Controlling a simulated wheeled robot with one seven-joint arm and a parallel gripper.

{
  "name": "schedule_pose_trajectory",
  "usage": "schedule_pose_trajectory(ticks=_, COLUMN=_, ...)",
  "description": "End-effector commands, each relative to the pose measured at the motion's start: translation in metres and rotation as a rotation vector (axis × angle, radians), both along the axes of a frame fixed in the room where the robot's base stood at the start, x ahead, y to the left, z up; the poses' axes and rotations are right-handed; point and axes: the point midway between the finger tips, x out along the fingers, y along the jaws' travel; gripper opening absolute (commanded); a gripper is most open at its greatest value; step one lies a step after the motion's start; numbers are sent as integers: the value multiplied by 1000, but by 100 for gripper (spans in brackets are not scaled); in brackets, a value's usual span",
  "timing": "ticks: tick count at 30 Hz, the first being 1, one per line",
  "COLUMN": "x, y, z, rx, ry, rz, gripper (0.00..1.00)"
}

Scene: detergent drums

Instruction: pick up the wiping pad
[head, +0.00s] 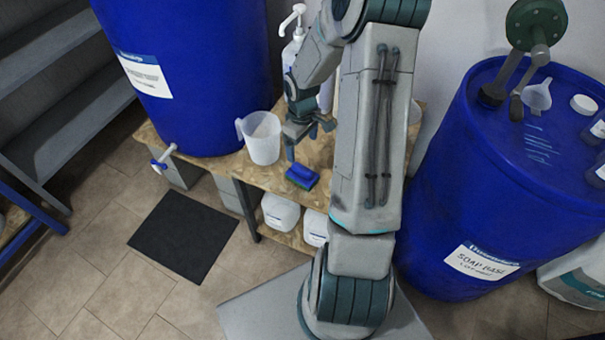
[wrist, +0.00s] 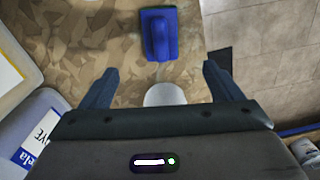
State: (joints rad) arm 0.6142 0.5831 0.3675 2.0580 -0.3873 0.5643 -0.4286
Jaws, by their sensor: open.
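The wiping pad (head: 302,177) is a small blue block with a raised grip and a darker, greenish underside. It lies on the wooden bench top (head: 275,178) near its front edge. In the wrist view the pad (wrist: 158,33) is ahead of my fingertips, roughly centred between them, and apart from them. My gripper (head: 301,143) is above the bench, just behind the pad in the head view. In the wrist view its two fingers (wrist: 160,74) are wide apart with nothing held. None of the pad's grip is hidden in the wrist view.
A white jug (head: 262,138) stands left of my gripper. A pump bottle (head: 297,50) is behind it, partly hidden. Blue drums flank the arm, left (head: 205,75) and right (head: 520,150). A round white object (wrist: 165,95) shows between my fingers. A dark mat (head: 184,236) lies on the floor.

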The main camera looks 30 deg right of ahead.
Motion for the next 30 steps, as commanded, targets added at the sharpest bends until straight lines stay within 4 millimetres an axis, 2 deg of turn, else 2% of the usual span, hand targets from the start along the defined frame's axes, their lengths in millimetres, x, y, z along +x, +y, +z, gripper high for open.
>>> schedule_pose_trajectory(ticks=5, x=1, y=-1, z=-23, rx=7, ry=4, rz=6, gripper=85)
schedule_pose_trajectory(ticks=12, x=0, y=0, z=-70, rx=6, ry=3, rz=6, gripper=85)
schedule_pose_trajectory(ticks=15, x=1, y=-1, z=-82, rx=5, ry=3, rz=5, gripper=85)
schedule_pose_trajectory(ticks=23, x=0, y=0, z=-99, rx=5, ry=3, rz=4, gripper=85)
schedule_pose_trajectory(ticks=30, x=0, y=0, z=-132, rx=4, ry=2, rz=5, gripper=85)
